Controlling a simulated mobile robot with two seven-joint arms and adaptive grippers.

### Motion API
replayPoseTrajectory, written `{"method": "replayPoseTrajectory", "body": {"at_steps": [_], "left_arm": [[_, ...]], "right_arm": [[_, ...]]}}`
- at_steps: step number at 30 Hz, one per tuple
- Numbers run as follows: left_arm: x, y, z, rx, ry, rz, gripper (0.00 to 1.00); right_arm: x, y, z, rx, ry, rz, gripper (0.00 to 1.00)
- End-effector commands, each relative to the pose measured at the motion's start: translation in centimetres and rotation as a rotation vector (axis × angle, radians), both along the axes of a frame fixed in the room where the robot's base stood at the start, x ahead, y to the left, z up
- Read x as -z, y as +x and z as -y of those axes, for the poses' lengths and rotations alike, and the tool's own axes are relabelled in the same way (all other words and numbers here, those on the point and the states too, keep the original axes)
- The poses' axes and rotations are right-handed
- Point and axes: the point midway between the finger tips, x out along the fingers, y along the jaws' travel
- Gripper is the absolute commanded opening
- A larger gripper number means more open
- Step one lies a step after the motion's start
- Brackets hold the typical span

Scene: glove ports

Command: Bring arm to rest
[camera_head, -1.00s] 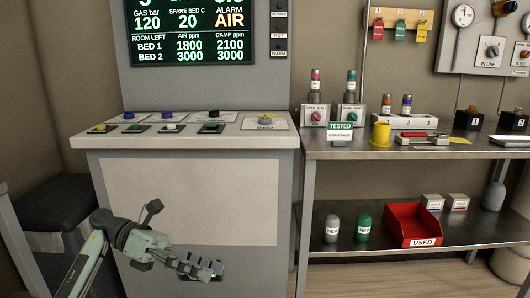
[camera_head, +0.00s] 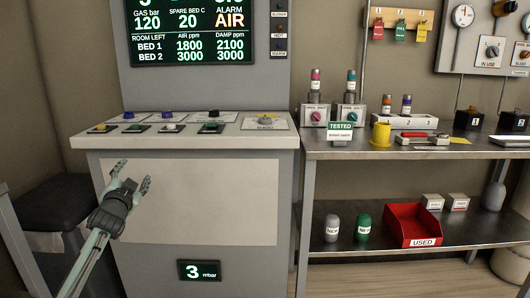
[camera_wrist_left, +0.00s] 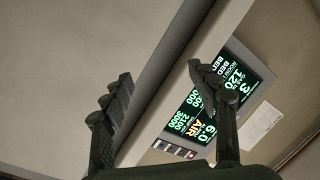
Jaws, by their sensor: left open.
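My left gripper (camera_head: 131,181) is in front of the pale front panel of the console (camera_head: 215,225), below its top. Its two fingers are spread apart and point up, with nothing between them. In the left wrist view the open fingers of the left gripper (camera_wrist_left: 165,105) frame the console edge and the lit display (camera_wrist_left: 205,105) beyond. My left forearm comes in from the lower left. My right gripper is not in view.
The console top holds several coloured buttons (camera_head: 168,115). A steel bench (camera_head: 400,150) on the right carries bottles, a yellow cup (camera_head: 381,135) and a TESTED sign (camera_head: 340,127). A red USED bin (camera_head: 412,223) sits on its lower shelf. A dark stool (camera_head: 55,205) stands at the left.

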Motion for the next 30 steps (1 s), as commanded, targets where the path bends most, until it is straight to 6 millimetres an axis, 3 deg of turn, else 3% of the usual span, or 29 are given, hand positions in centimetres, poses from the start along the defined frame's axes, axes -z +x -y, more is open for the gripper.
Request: {"method": "replayPoseTrajectory", "body": {"at_steps": [3,8,11,12,20,23,26,30], "left_arm": [[5.3,-0.9,-2.0,-0.105,-0.195,-0.184,0.60],[11.5,-3.5,-2.7,-0.220,-0.405,-0.407,0.60],[14.8,-5.6,-2.4,-0.283,-0.517,-0.544,0.60],[16.8,-6.6,-1.8,-0.283,-0.517,-0.571,0.60],[26.7,-13.3,1.2,-0.276,-0.516,-0.703,0.60],[31.2,-17.3,2.7,-0.276,-0.521,-0.772,0.60],[36.0,-22.5,4.4,-0.277,-0.529,-0.854,0.60],[42.0,-31.1,6.8,-0.285,-0.547,-0.974,0.60]], "right_arm": [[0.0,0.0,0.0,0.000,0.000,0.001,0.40],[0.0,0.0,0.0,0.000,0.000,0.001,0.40],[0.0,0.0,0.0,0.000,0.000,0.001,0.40],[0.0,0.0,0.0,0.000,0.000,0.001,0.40],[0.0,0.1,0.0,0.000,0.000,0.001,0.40],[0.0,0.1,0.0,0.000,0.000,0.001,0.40],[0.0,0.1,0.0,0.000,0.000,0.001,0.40],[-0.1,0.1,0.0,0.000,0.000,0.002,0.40]]}}
